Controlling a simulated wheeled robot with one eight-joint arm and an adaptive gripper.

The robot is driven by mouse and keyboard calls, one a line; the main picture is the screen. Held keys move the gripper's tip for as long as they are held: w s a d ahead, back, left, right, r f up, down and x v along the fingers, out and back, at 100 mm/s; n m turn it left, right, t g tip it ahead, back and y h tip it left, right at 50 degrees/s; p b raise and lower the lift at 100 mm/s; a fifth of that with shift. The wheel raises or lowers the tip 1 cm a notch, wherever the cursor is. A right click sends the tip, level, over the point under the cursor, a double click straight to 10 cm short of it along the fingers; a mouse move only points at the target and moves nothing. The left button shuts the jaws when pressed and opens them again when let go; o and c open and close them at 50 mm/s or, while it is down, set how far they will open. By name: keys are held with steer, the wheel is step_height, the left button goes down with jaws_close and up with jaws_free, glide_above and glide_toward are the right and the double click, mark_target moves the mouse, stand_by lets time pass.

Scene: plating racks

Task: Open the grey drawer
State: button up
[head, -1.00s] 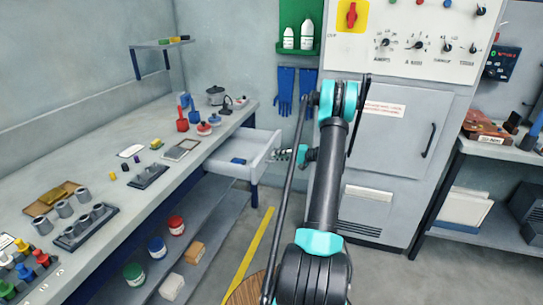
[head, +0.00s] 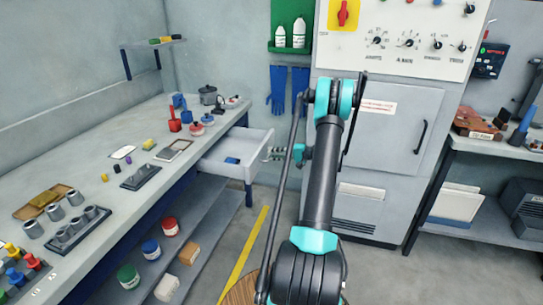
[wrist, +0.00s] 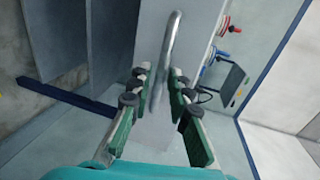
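The grey drawer (head: 222,168) stands pulled out from the end of the workbench in the head view, with a small blue item (head: 232,161) inside. My gripper (head: 275,153) is just right of the drawer's front. In the wrist view the drawer's grey front (wrist: 197,22) carries a curved metal bar handle (wrist: 171,45). My gripper (wrist: 159,78) has its green-padded fingers apart, one on each side of the handle's lower end. I see gaps beside the bar, and the fingers do not look closed on it. In the head view my arm and the small scale obscure the fingertips.
The workbench (head: 85,150) holds metal cylinders, coloured pieces and red and blue tools. A lower shelf (head: 205,225) carries several jars and boxes. A grey cabinet (head: 390,150) stands behind my arm, with blue gloves (head: 278,90) hanging beside it. Floor is clear by the yellow line (head: 245,255).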

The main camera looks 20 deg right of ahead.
steer(key=v, duration=1)
steer(key=shift+d, duration=0.15)
steer(key=shift+s, duration=0.1)
steer(key=s+a+r+n+g+h, duration=0.1)
steer(key=s+a+r+g+h, duration=0.1)
steer(key=s+a, duration=0.35)
steer(key=s+a+r+g+h, duration=0.1)
steer(key=s+a+h, duration=0.1)
steer(key=a, duration=0.7)
steer(key=s+a+r+n+g+h, duration=0.1)
steer(key=s+a+r+g, duration=0.15)
steer(key=a, duration=0.45)
steer(key=s+a+f+n+h, duration=0.2)
steer(key=s+h, duration=0.1)
steer(key=s, duration=0.9)
steer(key=s+a+f+n+h, duration=0.2)
steer(key=s+n+h, duration=0.1)
steer(key=s, duration=1)
steer(key=shift+h, duration=0.8)
